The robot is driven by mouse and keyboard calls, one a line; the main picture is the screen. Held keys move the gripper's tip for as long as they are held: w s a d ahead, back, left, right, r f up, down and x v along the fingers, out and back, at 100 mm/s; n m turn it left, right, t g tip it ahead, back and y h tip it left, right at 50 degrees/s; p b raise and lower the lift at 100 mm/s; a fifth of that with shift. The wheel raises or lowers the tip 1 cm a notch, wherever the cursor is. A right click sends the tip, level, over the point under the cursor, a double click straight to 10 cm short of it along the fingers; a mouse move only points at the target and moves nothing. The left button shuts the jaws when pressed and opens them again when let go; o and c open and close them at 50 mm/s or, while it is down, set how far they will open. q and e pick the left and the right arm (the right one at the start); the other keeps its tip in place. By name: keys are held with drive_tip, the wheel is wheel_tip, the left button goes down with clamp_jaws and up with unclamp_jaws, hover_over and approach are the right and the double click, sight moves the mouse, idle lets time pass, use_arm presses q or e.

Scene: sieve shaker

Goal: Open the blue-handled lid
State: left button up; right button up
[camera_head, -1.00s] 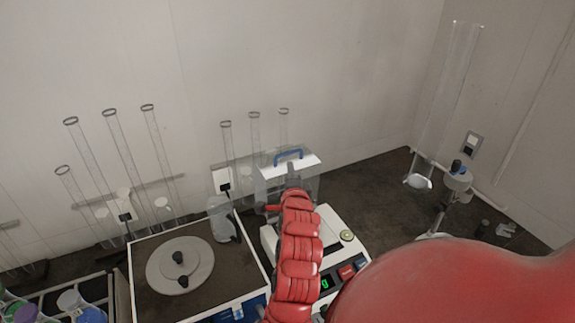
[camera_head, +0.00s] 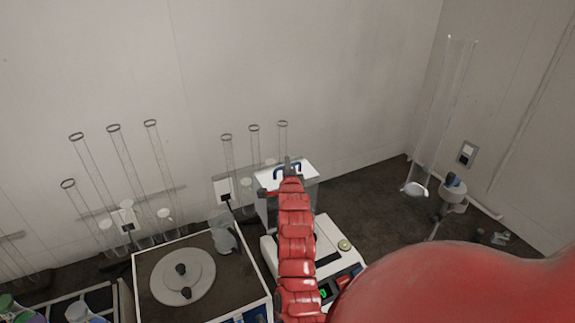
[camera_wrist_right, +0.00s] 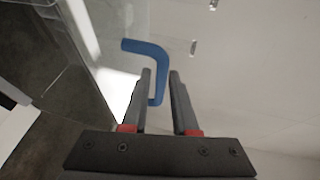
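The lid (camera_head: 303,177) is a white panel on top of a clear box behind the white scale-like device. In the right wrist view, the blue handle (camera_wrist_right: 146,50) is a bent bar whose lower end reaches the left finger. My right gripper (camera_wrist_right: 160,75) is open there, with a gap between its two fingers. My left gripper is out of view.
A white-framed box with a grey round disc (camera_head: 176,277) stands at left. The white device (camera_head: 328,240) with a green display is under my right arm. Clear tubes (camera_head: 128,165) stand along the wall. A clear column (camera_head: 440,120) stands at right. Dark counter (camera_head: 375,190) lies free between.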

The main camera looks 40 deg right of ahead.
drive_tip(key=shift+c, duration=0.3)
clamp_jaws()
drive_tip(key=shift+f, duration=0.15)
idle(1.1)
